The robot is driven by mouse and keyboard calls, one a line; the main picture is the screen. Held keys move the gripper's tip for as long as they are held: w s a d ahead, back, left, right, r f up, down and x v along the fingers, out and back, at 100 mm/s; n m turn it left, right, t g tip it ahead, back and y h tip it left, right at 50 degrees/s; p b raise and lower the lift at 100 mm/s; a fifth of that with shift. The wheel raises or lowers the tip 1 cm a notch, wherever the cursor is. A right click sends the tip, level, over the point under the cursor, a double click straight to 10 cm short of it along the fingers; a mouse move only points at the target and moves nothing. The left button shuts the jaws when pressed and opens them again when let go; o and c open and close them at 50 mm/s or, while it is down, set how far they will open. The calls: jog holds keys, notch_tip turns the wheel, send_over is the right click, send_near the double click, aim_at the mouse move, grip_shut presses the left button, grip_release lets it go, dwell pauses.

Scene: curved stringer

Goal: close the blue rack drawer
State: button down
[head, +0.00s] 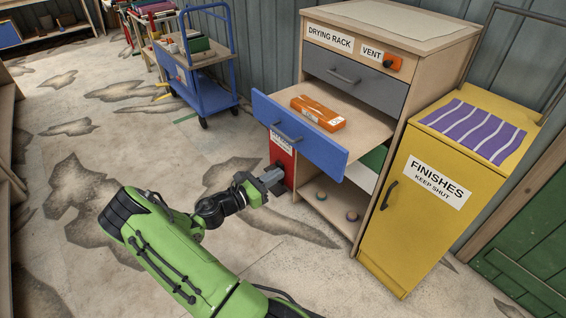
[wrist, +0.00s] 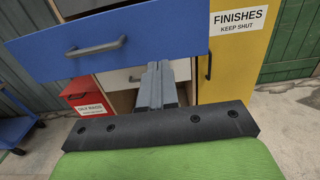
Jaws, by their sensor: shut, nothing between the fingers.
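The blue rack drawer (head: 299,135) is pulled out from the drying rack, with a dark bar handle on its front. An orange box (head: 318,113) lies inside it. In the wrist view the blue drawer front (wrist: 150,38) spans the upper part, its handle (wrist: 96,48) left of centre. My gripper (head: 274,178) is shut and empty, in front of and below the blue front in the head view. In the wrist view my gripper (wrist: 158,70) points at the rack, its tips near the lower edge of the blue front; I cannot tell whether they touch.
A grey drawer (head: 352,76) above is shut. A red bin (head: 283,158) stands left of the rack's lower part. A yellow finishes cabinet (head: 415,200) stands close on the right. A blue cart (head: 203,90) stands behind left. The floor at left is open.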

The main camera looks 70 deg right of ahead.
aim_at(319, 152)
jog(key=b+x, duration=0.2)
jog(key=x, duration=1.2)
jog(key=shift+s+b, duration=0.15)
jog(key=shift+b, duration=0.15)
jog(key=shift+s+d+r, duration=0.1)
